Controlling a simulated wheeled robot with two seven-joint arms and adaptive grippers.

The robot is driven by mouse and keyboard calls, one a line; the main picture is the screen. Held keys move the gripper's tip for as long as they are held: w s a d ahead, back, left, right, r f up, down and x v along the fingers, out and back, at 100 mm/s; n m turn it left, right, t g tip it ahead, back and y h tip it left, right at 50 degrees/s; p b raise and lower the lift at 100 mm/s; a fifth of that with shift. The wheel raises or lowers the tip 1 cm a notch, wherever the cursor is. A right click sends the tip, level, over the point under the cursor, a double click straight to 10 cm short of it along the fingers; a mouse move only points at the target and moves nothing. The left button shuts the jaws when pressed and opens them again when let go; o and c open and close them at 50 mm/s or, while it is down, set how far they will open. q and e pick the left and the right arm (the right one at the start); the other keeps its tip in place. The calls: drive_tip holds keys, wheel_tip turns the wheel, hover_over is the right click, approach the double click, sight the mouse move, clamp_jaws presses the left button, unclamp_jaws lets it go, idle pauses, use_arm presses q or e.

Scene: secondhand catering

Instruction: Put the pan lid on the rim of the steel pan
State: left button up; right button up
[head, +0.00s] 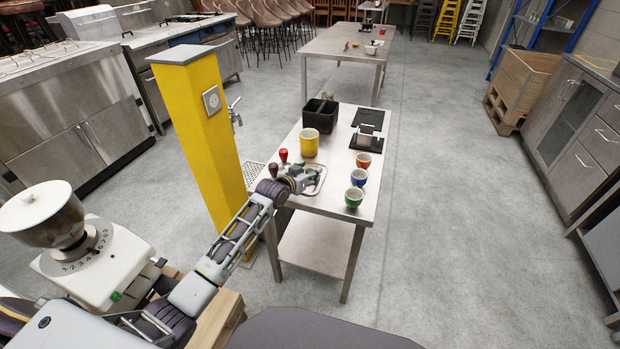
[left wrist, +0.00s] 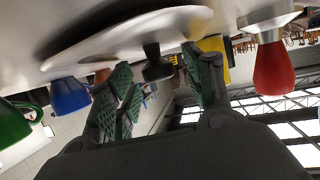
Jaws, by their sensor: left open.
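My left gripper (head: 303,181) is over the near end of the steel table, beside a shiny, pale metal piece (head: 319,182) that it partly covers. In the left wrist view, the pan lid (left wrist: 120,36) shows as a pale disc with a dark knob (left wrist: 157,66). The green-padded fingers of my left gripper (left wrist: 165,88) are open, one on each side of the knob, with gaps visible. The lid appears to lie on the tabletop. I cannot clearly make out the steel pan. My right gripper is not in view.
A yellow column (head: 197,130) stands left of the table. Floor to the right is clear.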

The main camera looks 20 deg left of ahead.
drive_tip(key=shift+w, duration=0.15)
use_arm(q)
drive_tip(key=shift+c, duration=1.3)
clamp_jaws()
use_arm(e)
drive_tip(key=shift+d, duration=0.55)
